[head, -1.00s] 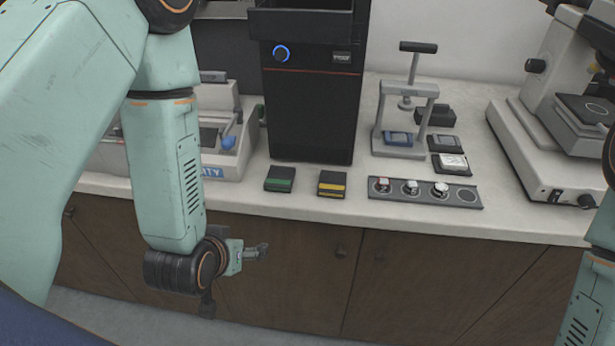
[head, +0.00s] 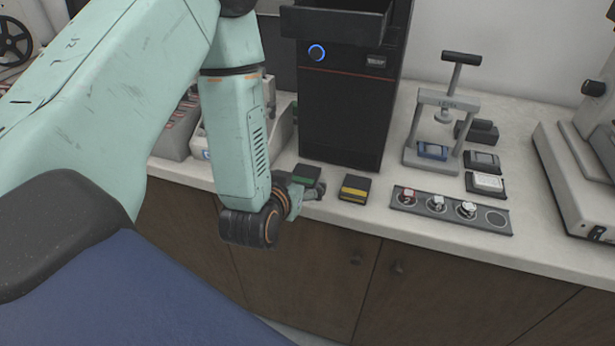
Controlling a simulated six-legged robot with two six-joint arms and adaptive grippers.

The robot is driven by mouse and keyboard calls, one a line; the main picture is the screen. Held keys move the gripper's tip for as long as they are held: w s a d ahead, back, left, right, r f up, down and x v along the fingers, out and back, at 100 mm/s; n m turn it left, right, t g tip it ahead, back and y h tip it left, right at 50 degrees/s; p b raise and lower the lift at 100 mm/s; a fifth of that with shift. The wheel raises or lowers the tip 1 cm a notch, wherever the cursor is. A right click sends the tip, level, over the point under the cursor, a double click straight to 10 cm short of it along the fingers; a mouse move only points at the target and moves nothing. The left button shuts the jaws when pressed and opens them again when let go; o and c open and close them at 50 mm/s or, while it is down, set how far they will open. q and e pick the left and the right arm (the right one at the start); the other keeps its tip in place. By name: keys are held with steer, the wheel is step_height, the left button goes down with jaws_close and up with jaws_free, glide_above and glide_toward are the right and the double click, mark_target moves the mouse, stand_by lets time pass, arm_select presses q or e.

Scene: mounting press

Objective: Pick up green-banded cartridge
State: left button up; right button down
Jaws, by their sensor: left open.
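The green-banded cartridge (head: 307,174) is a dark flat block with a green stripe, lying near the counter's front edge in the head view, in front of the black tower. My left gripper (head: 314,190) is open at the cartridge's near side, at about counter height. Its fingers are small in the picture and partly hidden by the cartridge and my wrist. I cannot tell whether they touch it. My right gripper is out of view.
A yellow-banded cartridge (head: 354,188) lies just to the right. A black tower (head: 342,115) stands behind. Farther right are a tray with round samples (head: 452,212) and a small hand press (head: 438,120). Cabinet doors (head: 310,265) drop below the counter edge.

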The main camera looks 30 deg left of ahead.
mark_target(303, 176)
arm_select(q)
steer(key=x, duration=0.3)
steer(key=shift+a, duration=0.15)
steer(key=shift+w+f, duration=0.15)
steer(key=shift+w, duration=0.05)
